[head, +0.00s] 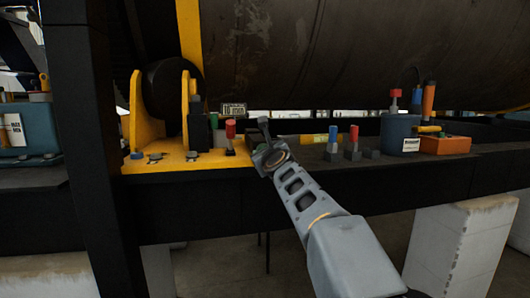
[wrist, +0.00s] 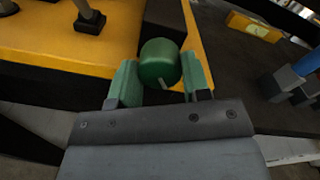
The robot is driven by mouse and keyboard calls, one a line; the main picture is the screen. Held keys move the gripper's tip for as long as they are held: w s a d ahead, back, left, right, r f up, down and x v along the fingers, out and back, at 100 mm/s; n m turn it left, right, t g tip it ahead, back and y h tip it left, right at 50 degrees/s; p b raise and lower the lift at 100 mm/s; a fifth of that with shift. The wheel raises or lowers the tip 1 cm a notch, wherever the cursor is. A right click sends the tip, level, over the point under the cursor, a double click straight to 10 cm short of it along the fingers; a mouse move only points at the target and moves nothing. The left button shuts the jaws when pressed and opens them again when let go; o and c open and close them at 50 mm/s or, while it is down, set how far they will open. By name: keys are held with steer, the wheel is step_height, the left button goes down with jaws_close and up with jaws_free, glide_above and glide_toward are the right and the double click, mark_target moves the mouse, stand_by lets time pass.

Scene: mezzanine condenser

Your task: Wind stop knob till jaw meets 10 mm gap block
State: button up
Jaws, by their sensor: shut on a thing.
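A green round knob (wrist: 160,62) with a pale mark on its face sits between the two green fingers of my gripper (wrist: 159,70) in the wrist view. My gripper is shut on it. In the head view my gripper (head: 262,152) is at the right end of the yellow base plate (head: 180,162), and my wrist largely hides the knob there. A dark block (wrist: 164,18) stands behind the knob in the wrist view. I cannot make out the jaw, the gap block or any gap between them.
Red-topped (head: 230,130) and blue-topped (head: 333,135) posts stand on either side of my gripper. A yellow labelled block (wrist: 255,26) lies on the dark beam. A blue canister (head: 398,133) and an orange box (head: 445,145) are further right. The large dark cylinder (head: 350,55) hangs overhead.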

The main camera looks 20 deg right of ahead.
steer(key=shift+r+m, duration=0.1)
steer(key=shift+m, duration=0.6)
steer(key=o, duration=0.9)
steer(key=shift+s+a+p, duration=0.25)
steer(key=shift+s+a, duration=0.15)
steer(key=shift+s, duration=1.85)
steer(key=shift+s+a+p, duration=0.2)
steer(key=shift+s+a, duration=0.2)
steer(key=shift+s, duration=1.9)
steer(key=shift+s+a+p, duration=0.25)
steer(key=shift+s+a, duration=0.15)
steer(key=shift+s, duration=1.85)
